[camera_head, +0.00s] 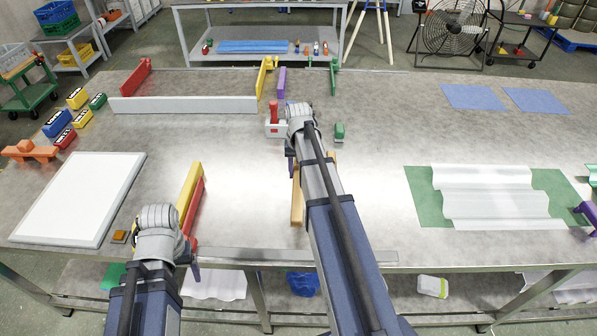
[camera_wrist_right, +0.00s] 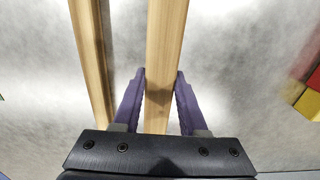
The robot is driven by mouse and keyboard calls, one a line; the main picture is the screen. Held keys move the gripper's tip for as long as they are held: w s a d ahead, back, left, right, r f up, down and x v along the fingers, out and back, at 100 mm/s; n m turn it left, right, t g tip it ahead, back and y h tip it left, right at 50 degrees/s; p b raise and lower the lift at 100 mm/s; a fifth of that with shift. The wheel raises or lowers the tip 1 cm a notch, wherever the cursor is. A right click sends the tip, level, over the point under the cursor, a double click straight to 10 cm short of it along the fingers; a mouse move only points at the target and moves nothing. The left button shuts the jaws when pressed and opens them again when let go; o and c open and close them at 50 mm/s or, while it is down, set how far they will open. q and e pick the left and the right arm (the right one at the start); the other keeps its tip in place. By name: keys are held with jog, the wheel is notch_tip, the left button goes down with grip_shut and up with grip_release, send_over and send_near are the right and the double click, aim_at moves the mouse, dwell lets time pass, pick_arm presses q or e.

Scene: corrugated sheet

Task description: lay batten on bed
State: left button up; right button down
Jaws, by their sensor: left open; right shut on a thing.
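A pale wooden batten (camera_head: 297,203) lies lengthwise near the table's middle, partly hidden by my right arm. My right gripper (camera_head: 291,160) is shut on this batten, which also shows between the purple fingers in the right wrist view (camera_wrist_right: 166,45). A second wooden batten (camera_wrist_right: 90,50) runs beside it, apart from the gripper. A white framed panel (camera_head: 80,197) lies at the left, and a green mat (camera_head: 424,192) with a corrugated sheet (camera_head: 495,203) lies at the right. I cannot tell which is the bed. My left gripper (camera_head: 165,250) is open near the front edge.
Yellow and red bars (camera_head: 190,195) stand beside my left gripper. A long grey bar (camera_head: 185,105) lies at the back left. A red-handled tool (camera_head: 274,118) and a small green block (camera_head: 339,131) are near my right wrist. Blue sheets (camera_head: 474,97) lie back right.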

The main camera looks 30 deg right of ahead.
jog(key=shift+f+b, duration=3.6)
jog(key=shift+f, duration=0.3)
jog(key=shift+c, duration=1.8)
grip_release()
jog(key=shift+r, duration=0.1)
notch_tip(320, 180, up, 8)
jog(key=p, duration=0.8)
